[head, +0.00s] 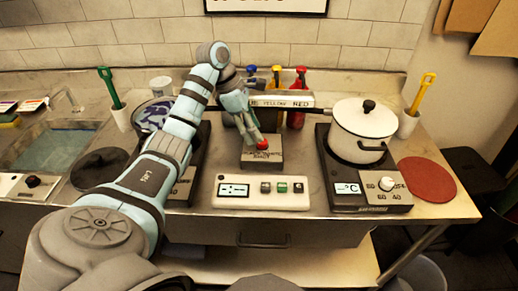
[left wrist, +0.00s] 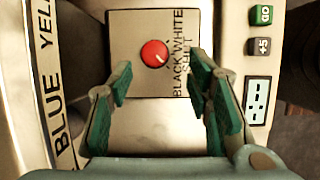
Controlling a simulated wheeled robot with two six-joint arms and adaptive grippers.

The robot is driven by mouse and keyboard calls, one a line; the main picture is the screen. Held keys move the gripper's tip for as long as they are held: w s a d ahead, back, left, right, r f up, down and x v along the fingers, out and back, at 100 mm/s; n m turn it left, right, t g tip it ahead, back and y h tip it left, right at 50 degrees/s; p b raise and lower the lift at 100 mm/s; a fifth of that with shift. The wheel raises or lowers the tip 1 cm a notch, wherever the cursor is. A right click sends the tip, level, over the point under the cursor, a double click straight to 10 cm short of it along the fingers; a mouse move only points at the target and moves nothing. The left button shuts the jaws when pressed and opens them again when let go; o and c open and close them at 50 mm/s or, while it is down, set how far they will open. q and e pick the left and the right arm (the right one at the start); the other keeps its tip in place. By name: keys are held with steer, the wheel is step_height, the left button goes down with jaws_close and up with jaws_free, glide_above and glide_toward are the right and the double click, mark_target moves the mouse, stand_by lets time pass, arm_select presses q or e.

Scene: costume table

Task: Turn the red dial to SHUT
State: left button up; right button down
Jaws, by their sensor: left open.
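The red dial (head: 262,143) sits on a small grey metal box (head: 262,160) near the middle of the counter. In the left wrist view the dial (left wrist: 154,53) is a round red knob with a short pale mark toward its lower right. The words BLACK, WHITE and SHUT (left wrist: 184,65) are printed sideways on the box to its right. My left gripper (left wrist: 160,80) is open, its green-padded fingers on either side below the dial, apart from it. In the head view the left gripper (head: 251,133) is just above the box and partly hides the dial. My right gripper is not in view.
A lettered bar (head: 283,101) runs behind the box; colored bottles (head: 298,85) stand behind it. A white panel with buttons (head: 262,191) lies in front. A white pot (head: 362,130) stands on a hotplate to the right. A sink (head: 55,148) is at the left.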

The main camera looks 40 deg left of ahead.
mark_target(262, 144)
arm_select(q)
steer(key=f, duration=0.1)
steer(key=w+f, duration=0.1)
steer(key=f, duration=0.1)
steer(key=w+d+f, duration=0.1)
steer(key=shift+w+f, duration=0.15)
steer(key=shift+f, duration=0.05)
steer(key=shift+s+r, duration=0.15)
steer(key=shift+s, duration=0.25)
steer(key=shift+w, duration=0.1)
jaws_close()
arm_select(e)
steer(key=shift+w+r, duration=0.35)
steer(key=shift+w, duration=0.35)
